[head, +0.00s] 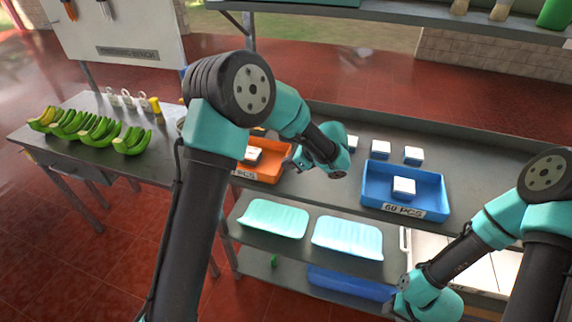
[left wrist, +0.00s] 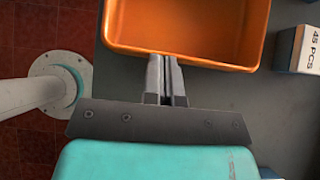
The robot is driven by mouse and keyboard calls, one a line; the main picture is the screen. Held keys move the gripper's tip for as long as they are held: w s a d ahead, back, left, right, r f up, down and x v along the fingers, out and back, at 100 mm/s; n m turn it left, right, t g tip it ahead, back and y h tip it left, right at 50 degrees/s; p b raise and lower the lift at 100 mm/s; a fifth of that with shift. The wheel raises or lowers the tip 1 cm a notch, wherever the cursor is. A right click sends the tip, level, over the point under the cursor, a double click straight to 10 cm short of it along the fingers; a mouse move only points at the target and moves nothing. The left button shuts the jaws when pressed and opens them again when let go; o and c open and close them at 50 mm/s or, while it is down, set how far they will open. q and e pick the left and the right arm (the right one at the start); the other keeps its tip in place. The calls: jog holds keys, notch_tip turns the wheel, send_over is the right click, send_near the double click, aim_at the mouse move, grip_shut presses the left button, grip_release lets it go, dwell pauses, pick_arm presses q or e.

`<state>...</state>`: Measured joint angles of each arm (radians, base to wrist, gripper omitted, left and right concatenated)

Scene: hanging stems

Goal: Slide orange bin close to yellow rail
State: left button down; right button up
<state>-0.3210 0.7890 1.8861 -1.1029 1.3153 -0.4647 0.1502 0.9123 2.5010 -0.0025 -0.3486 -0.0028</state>
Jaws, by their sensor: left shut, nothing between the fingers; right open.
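The orange bin (head: 268,175) sits on the grey bench top, partly hidden behind my left arm. A white box (head: 253,155) shows inside it. In the left wrist view the bin's orange wall (left wrist: 200,59) is just ahead of my left gripper (left wrist: 166,60). Its two fingers are together and empty, with the tips at the wall; I cannot tell if they touch. In the head view my left gripper (head: 294,162) is at the bin's right side. My right gripper (head: 394,305) is low at the lower right, small and partly hidden. I cannot make out a yellow rail.
A blue bin (head: 376,197) with a white box stands right of the orange bin, with several white boxes (head: 380,147) behind. Turquoise trays (head: 274,218) are on the shelf below. Green bananas (head: 100,130) lie on the left table. Bare bench lies between the two bins.

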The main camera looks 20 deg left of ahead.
pick_arm(q)
jog(key=shift+d, duration=0.1)
jog(key=shift+d, duration=0.4)
jog(key=d, duration=0.3)
jog(key=shift+d+r, duration=0.15)
jog(key=shift+d, duration=0.25)
jog(key=v, duration=0.9)
jog(key=shift+r, duration=0.2)
pick_arm(e)
jog(key=shift+s+d, duration=0.15)
jog(key=shift+d, duration=0.1)
